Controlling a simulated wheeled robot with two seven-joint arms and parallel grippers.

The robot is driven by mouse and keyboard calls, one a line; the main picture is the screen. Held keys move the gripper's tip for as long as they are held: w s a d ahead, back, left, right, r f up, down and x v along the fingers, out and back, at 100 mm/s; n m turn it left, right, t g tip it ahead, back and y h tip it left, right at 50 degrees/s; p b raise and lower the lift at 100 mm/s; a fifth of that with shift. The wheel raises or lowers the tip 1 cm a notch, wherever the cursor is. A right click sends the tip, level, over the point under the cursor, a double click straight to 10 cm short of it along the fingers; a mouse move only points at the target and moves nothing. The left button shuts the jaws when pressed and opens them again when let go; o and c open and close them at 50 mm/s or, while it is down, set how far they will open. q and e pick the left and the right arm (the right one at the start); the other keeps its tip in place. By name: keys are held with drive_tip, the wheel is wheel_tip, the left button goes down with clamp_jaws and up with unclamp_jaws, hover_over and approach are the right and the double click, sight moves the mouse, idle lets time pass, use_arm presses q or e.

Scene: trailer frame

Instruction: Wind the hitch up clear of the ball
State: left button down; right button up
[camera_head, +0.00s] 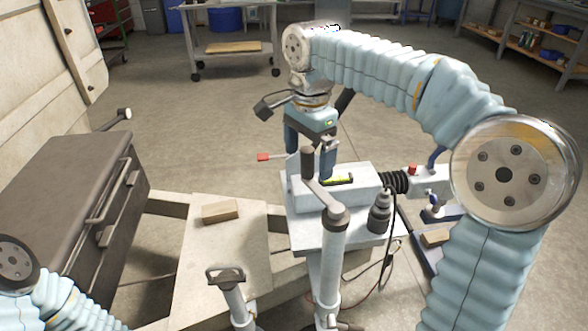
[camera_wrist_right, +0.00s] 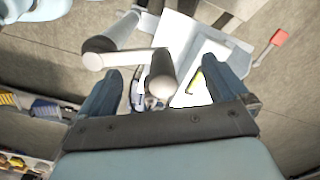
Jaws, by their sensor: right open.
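The jack's post (camera_head: 330,255) stands upright through the trailer's nose, with a crank arm (camera_head: 322,195) on top. The crank's upright dark grip (camera_head: 307,165) is at the arm's far end. My right gripper (camera_head: 310,158) is above and around the grip, fingers pointing down, open. In the right wrist view the grip (camera_wrist_right: 162,82) stands between the spread fingers (camera_wrist_right: 160,70), with gaps on both sides. The pale hitch (camera_head: 428,180) sits beyond the black bellows (camera_head: 393,182). I cannot make out the ball under it. My left gripper is out of view.
A yellow-green spirit level (camera_head: 336,179) lies on the white housing beside the crank. A dark toolbox (camera_head: 65,195), a wood block (camera_head: 220,211) and a second handle (camera_head: 226,276) are on the left.

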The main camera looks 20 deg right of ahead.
wheel_tip(320, 180, up, 2)
drive_tip(key=shift+r+p, duration=0.1)
drive_tip(key=shift+p, duration=0.3)
drive_tip(key=shift+r+b, duration=0.25)
drive_tip(key=shift+b, duration=0.15)
drive_tip(key=shift+r, duration=1.95)
drive_tip(key=shift+s, duration=0.1)
